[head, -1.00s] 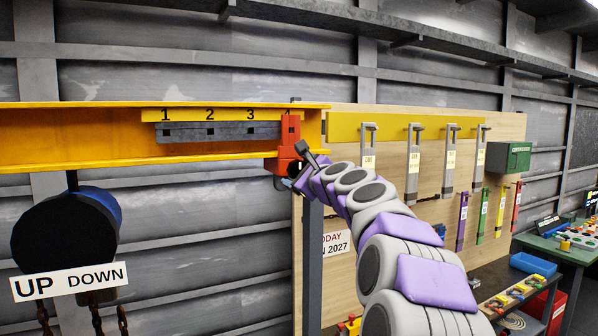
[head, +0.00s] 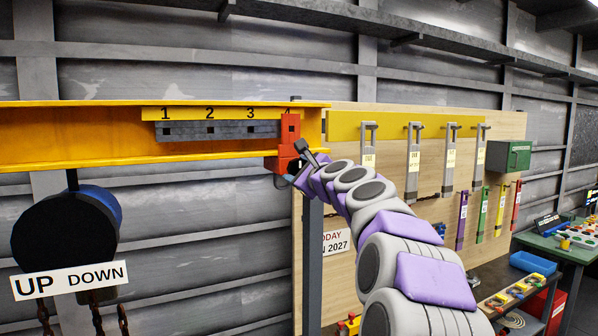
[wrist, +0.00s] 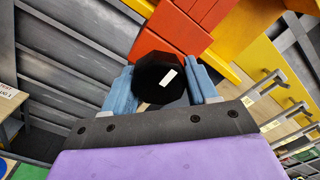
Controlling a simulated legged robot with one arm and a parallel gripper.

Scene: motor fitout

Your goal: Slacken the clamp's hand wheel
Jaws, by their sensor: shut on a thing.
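The red-orange clamp (head: 289,140) sits on the right end of the yellow beam (head: 80,135), beside the mark 4. It also fills the top of the wrist view (wrist: 185,25). Its hand wheel (wrist: 152,72) shows there as a black round knob with a white mark on its face. My gripper (wrist: 160,77) has its blue fingers on both sides of the wheel and is shut on it. In the head view my gripper (head: 294,177) is just under the clamp, and the wheel is mostly hidden by it.
A dark hoist drum (head: 65,230) with an UP/DOWN sign hangs under the beam at left. A wooden board (head: 400,125) with hanging tools stands behind my arm. A grey post (head: 312,270) rises below the clamp. The space under the beam's middle is free.

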